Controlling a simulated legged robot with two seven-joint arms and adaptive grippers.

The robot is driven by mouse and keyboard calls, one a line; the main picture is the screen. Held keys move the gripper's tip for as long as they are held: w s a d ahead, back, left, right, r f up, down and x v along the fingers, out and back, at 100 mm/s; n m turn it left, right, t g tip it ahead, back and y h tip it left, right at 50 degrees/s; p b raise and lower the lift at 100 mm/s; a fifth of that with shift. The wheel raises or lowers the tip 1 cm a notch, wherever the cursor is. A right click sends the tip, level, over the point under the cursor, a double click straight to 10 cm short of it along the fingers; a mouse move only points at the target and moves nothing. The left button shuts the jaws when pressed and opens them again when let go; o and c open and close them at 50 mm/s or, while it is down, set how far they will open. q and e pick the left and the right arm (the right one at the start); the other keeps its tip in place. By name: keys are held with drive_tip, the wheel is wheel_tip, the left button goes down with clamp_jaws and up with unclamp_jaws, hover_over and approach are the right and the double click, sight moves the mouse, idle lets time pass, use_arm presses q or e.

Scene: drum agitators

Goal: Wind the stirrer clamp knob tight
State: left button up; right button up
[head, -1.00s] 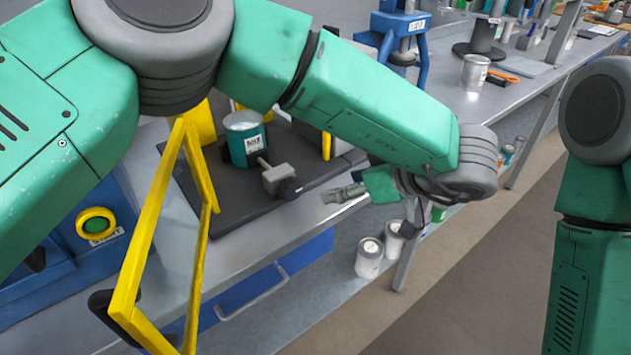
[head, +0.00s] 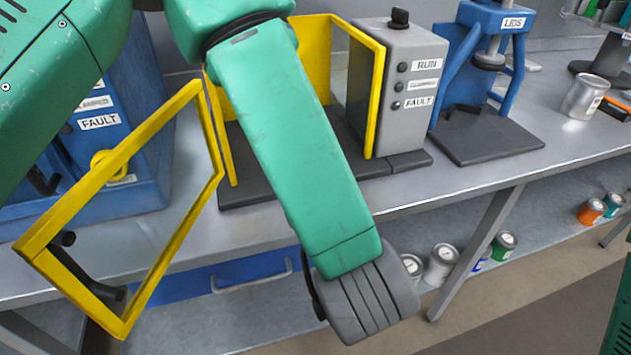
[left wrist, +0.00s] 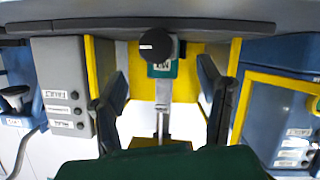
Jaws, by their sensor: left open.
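In the left wrist view, where the scene appears upside down, a round black clamp knob (left wrist: 154,47) with a small pale mark is near the top middle. A teal-labelled can (left wrist: 162,71) is partly hidden behind it. A grey clamp bar (left wrist: 162,103) runs below the can in the picture. My left gripper (left wrist: 164,63) is open, its dark fingers on either side of the knob with clear gaps; I cannot tell the depth between them. In the head view my left arm hides the can, knob and gripper. My right gripper is out of view.
An open yellow guard door (head: 205,185) stands left of my left arm. A grey control box (head: 405,85) with a RUN label is to the right. A blue lid press (head: 485,75) stands farther right. Paint tins (head: 440,262) sit on the lower shelf.

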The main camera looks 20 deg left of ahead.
use_arm(q)
drive_tip(key=x, duration=0.6)
drive_tip(key=shift+w+d+f, duration=0.1)
drive_tip(key=shift+w, duration=0.15)
drive_tip(key=shift+w+d+f+b, duration=0.2)
drive_tip(key=shift+w+d+b, duration=0.15)
drive_tip(key=shift+w, duration=0.3)
drive_tip(key=shift+a, duration=0.7)
drive_tip(key=shift+c, duration=0.5)
drive_tip(key=shift+a, duration=0.2)
drive_tip(key=c, duration=1.1)
drive_tip(key=shift+o, duration=0.2)
drive_tip(key=shift+d, duration=0.5)
drive_tip(key=shift+a+f, duration=0.1)
drive_tip(key=shift+a, duration=0.05)
drive_tip(key=shift+s+a, duration=0.1)
